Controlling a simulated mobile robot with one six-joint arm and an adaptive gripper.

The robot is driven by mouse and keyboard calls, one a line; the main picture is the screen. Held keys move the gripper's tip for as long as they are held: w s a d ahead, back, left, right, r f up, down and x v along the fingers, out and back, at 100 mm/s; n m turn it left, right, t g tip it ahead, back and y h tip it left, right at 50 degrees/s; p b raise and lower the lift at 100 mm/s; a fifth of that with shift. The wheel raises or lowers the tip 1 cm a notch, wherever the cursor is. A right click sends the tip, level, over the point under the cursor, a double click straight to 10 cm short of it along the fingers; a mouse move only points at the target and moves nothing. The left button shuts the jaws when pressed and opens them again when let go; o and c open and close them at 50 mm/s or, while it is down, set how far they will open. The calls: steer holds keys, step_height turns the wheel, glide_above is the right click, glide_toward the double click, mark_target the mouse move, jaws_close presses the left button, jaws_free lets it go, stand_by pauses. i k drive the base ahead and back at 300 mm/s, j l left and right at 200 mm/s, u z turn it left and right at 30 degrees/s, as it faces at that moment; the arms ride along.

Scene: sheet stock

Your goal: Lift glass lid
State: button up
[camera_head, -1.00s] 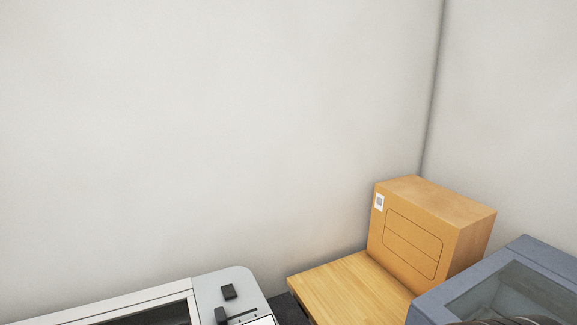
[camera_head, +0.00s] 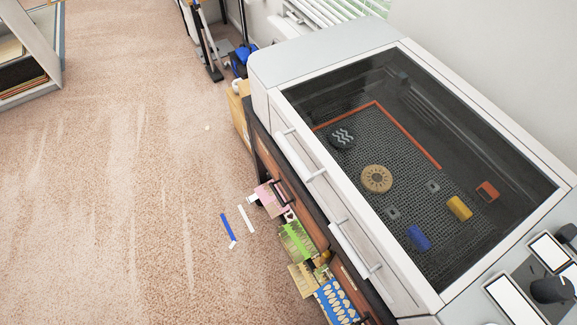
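The glass lid (camera_head: 335,98) is a dark see-through pane in a white frame on top of a white machine (camera_head: 285,62) at the right. It looks closed. Pale handle-like bars (camera_head: 316,175) show along the machine's front side. Through the glass I see a dark mesh bed with a black disc (camera_head: 342,136), a tan disc (camera_head: 377,178), a blue block (camera_head: 418,238), a yellow block (camera_head: 459,208) and an orange-red block (camera_head: 487,191). My gripper is not in view.
A control panel with a black knob (camera_head: 552,290) is at the lower right. Below the machine's front, colourful sheets (camera_head: 297,242) stick out of brown drawers. Blue and white strips (camera_head: 229,227) lie on the carpet (camera_head: 110,180). The carpet is mostly clear. A shelf (camera_head: 25,60) stands top left.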

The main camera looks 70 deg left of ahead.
mark_target(434, 302)
steer(key=u, duration=2.45)
steer(key=i+j+z, duration=0.1)
steer(key=j, duration=0.55)
steer(key=j+z, duration=0.15)
steer(key=j, duration=0.5)
